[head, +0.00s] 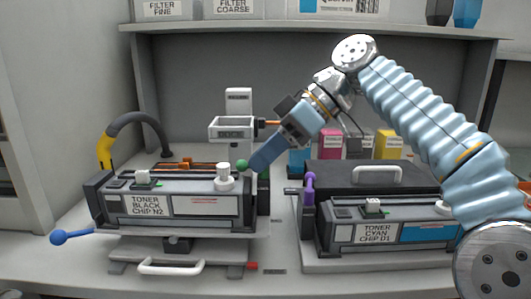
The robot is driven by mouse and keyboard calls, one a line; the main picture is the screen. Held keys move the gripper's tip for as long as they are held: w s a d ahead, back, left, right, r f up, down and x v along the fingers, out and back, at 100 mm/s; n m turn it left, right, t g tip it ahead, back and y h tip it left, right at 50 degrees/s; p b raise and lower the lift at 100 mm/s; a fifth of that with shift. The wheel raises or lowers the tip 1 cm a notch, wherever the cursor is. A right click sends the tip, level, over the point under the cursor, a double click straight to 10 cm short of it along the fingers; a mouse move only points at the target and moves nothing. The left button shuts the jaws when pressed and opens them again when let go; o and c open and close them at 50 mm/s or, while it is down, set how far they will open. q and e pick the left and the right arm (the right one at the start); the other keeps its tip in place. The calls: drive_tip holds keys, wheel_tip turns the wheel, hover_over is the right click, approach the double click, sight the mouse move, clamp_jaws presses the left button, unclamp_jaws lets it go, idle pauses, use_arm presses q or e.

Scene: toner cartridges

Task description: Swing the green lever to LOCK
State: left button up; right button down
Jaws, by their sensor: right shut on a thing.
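The green lever (243,165) shows as a round green knob at the right end of the left cartridge bay, above the black toner cartridge (158,205). My right gripper (258,163) reaches down from the upper right and is shut on the green lever. Its fingers hide much of the lever's arm; the knob sticks out to their left. A LOCK mark cannot be made out. My left gripper is not in view.
A blue lever (72,236) juts out at the left bay's front. The cyan toner cartridge (390,235) with a purple lever (309,182) stands to the right. A shelf (300,30) spans the back.

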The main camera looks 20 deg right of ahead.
drive_tip(key=shift+n+g, duration=0.4)
drive_tip(key=c, duration=1.2)
unclamp_jaws()
